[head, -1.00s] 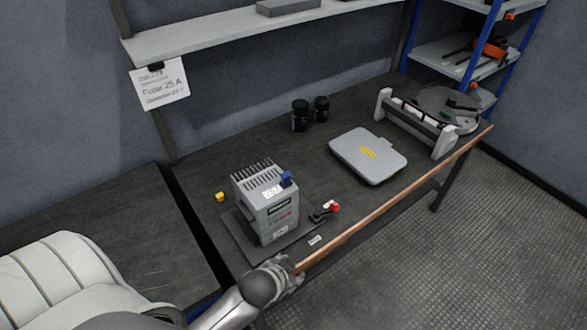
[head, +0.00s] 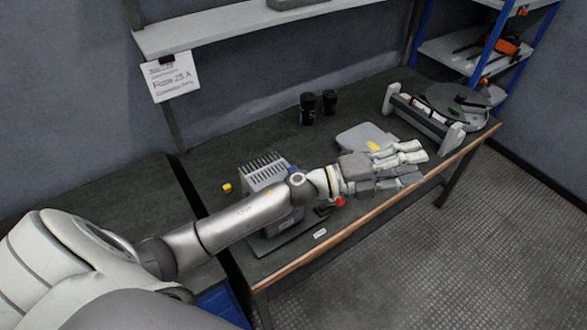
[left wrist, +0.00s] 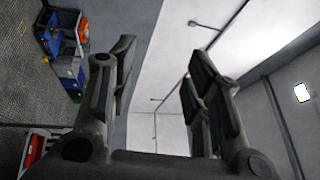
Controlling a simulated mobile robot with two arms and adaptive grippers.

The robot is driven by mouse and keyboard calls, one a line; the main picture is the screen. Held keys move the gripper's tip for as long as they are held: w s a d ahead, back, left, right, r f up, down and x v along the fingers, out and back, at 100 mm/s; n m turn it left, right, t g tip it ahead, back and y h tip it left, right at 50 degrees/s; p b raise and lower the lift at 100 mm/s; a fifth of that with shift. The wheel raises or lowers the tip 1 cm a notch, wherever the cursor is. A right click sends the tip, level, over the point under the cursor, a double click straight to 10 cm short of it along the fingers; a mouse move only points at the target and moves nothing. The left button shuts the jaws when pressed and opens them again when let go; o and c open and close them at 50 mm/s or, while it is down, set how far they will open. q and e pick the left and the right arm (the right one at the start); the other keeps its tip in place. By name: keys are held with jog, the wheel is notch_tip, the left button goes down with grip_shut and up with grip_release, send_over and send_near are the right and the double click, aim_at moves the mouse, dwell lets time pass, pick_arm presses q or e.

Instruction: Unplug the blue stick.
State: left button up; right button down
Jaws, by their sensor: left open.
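The grey capacitor box (head: 264,172) stands on a dark base plate (head: 262,250) on the table. A small part of the blue stick (head: 293,169) shows at the box's upper right edge; the rest is hidden behind my left arm. My left gripper (head: 417,163) is open and empty, past the box to the right, in front of the grey case. In the left wrist view, its fingers (left wrist: 160,75) stand apart with only wall, ceiling and distant shelving behind them. My right gripper is not in view.
The grey case (head: 362,137) is partly covered by my left gripper. Two black cylinders (head: 308,108) stand behind. A yellow block (head: 227,187) lies left of the box, and a red knob (head: 340,202) right of it. A shelf (head: 230,27) hangs above the table.

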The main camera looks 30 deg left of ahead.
pick_arm(q)
jog(key=s+d+f+m+g, duration=0.2)
jog(key=s+m+g, duration=0.1)
jog(key=m+g, duration=0.55)
jog(key=m+g+y+p, duration=0.2)
jog(key=m+g+y, duration=0.3)
jog(key=y, duration=1)
send_over(293, 169)
notch_tip(293, 169, down, 4)
jog(key=shift+a+r, duration=0.1)
jog(key=shift+a, duration=0.05)
notch_tip(293, 169, down, 9)
jog(key=b, duration=0.6)
jog(key=shift+b, duration=0.4)
